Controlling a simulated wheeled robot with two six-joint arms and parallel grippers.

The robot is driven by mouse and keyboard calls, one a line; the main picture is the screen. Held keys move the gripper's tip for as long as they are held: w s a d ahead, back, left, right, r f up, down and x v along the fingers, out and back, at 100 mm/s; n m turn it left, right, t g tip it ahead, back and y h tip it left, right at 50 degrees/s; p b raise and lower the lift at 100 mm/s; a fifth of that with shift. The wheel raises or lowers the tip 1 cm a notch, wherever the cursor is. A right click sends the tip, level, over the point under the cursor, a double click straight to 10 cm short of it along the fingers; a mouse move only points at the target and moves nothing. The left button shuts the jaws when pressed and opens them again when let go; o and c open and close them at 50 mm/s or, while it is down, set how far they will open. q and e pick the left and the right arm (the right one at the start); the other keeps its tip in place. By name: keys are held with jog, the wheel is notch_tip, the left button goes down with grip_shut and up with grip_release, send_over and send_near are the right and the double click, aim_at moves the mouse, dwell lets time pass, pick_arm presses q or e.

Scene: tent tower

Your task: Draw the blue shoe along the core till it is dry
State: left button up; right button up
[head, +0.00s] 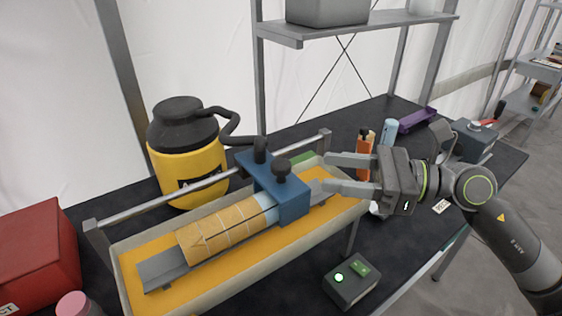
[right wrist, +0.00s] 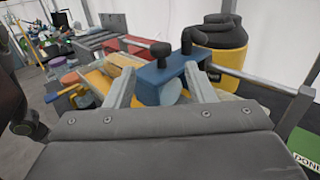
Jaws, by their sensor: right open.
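The blue shoe (head: 278,190) is a block with dark knobs on top, on a metal rail (head: 180,190) near its right end. It also shows in the right wrist view (right wrist: 155,84), ahead of the fingers. The core (head: 212,235) is a tan, segmented cylinder lying on a grey channel in a tray. Its right end, against the shoe, looks pale blue; the shoe hides what lies beyond. My right gripper (head: 329,173) is open and empty, just right of the shoe and apart from it. It also shows in the right wrist view (right wrist: 160,72). My left gripper is out of view.
The long tray (head: 236,284) has a yellow-orange floor. A yellow tank with a black hose (head: 184,160) stands behind the rail. A red box (head: 38,255) is at left, a green-lit control box (head: 351,281) in front. Orange and blue bottles (head: 364,145) stand behind my right gripper.

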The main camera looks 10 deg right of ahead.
aim_at(281, 163)
jog(key=p+x, duration=0.1)
jog(key=x, duration=0.5)
jog(key=shift+w+a+r, duration=0.1)
jog(key=shift+w+a, duration=0.05)
jog(key=shift+a, duration=0.15)
jog(key=shift+p+x, duration=0.3)
jog(key=shift+x, duration=1.15)
grip_shut()
